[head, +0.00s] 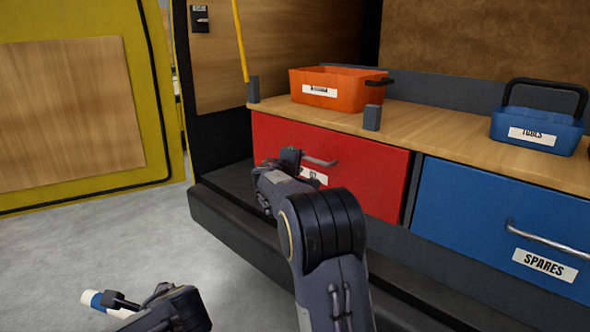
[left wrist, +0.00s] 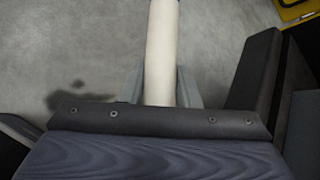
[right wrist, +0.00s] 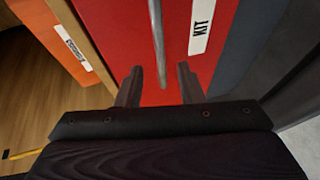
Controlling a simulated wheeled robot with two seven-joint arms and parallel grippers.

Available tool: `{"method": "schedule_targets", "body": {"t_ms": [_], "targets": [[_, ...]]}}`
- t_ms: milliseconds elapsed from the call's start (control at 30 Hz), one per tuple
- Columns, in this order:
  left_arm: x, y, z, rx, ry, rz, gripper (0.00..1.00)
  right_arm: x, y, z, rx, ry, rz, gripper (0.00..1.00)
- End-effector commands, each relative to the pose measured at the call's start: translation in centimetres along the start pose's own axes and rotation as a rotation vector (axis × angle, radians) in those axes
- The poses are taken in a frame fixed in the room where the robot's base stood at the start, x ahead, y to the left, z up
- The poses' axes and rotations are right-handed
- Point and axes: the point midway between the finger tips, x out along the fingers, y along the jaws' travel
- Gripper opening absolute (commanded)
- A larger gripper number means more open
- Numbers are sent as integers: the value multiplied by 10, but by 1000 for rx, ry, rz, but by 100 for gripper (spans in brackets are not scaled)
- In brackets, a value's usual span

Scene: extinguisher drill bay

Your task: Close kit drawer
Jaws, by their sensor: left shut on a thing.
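The red kit drawer (head: 370,175) is below the wooden bench top; its front looks about flush with the bench edge. Its KIT label (right wrist: 200,25) shows in the right wrist view, partly covered by my arm in the head view. Its metal handle (head: 321,161) also shows in the right wrist view (right wrist: 157,40), lying between my right fingers with gaps on both sides. My right gripper (right wrist: 159,75) is open; it also shows in the head view (head: 287,160). My left gripper (head: 125,303) is shut on a white cylinder with a blue end (head: 98,300), low over the floor.
A blue SPARES drawer (head: 480,215) sits right of the red one. An orange bin (head: 335,88) and a blue TOOLS caddy (head: 540,130) stand on the bench top (head: 440,125). A dark ledge (head: 235,225) runs below the drawers. A yellow door (head: 80,120) stands at left.

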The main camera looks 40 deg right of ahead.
Motion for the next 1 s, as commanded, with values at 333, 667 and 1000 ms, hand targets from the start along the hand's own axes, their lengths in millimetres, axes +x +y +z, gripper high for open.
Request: {"method": "schedule_targets", "body": {"t_ms": [333,667,1000], "targets": [[1,0,-1,0,0,0,6,-37,-1,0,0,0,-2,34],[1,0,-1,0,0,0,6,-38,-1,0,-1,-1,-1,34],[6,5,6,-5,-2,5,6,-40,-8,12,34,-13,-43,34]]}}
